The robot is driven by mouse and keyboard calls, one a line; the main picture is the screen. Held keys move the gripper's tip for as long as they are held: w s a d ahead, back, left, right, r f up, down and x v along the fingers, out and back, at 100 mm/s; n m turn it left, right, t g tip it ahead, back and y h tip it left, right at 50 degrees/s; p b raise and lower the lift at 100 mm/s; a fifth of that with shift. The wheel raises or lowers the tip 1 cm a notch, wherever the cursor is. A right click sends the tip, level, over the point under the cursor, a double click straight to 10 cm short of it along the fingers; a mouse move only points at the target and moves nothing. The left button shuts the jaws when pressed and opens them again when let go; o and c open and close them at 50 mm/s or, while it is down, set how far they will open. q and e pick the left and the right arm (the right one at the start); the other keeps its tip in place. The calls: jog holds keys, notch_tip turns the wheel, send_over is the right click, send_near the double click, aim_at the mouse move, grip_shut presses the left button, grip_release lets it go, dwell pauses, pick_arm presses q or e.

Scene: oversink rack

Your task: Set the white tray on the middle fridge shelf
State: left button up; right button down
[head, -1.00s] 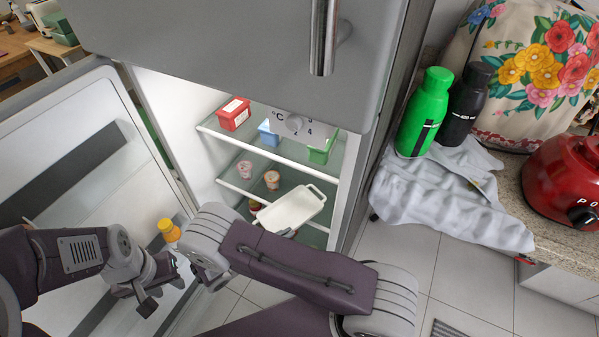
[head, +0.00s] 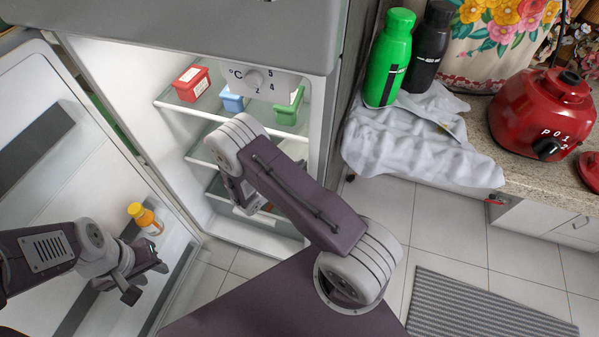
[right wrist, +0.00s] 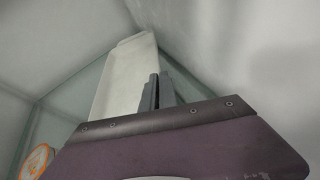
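The white tray (right wrist: 128,75) shows in the right wrist view as a long pale slab beside and beyond the fingers. My right gripper (right wrist: 160,90) has its two grey fingers close together at the tray's edge and looks shut on it; the exact contact is hard to see. In the head view my right arm reaches into the open fridge and hides this gripper and most or all of the tray. The middle fridge shelf (head: 197,157) is partly covered by that arm. My left gripper (head: 141,274) is open and empty in front of the fridge door.
An orange bottle (head: 146,218) stands in the door. A round orange item (right wrist: 38,160) is low in the wrist view. A counter (head: 500,165) lies right.

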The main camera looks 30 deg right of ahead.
notch_tip(320, 180, down, 4)
jog(key=shift+r+b, duration=0.15)
jog(key=shift+b, duration=0.65)
jog(key=shift+r, duration=0.1)
jog(key=c, duration=1.7)
grip_release()
jog(key=shift+r, duration=0.15)
jog(key=p+v, duration=0.2)
jog(key=v, duration=1)
jog(key=shift+s+p, duration=0.1)
jog(key=shift+p, duration=0.25)
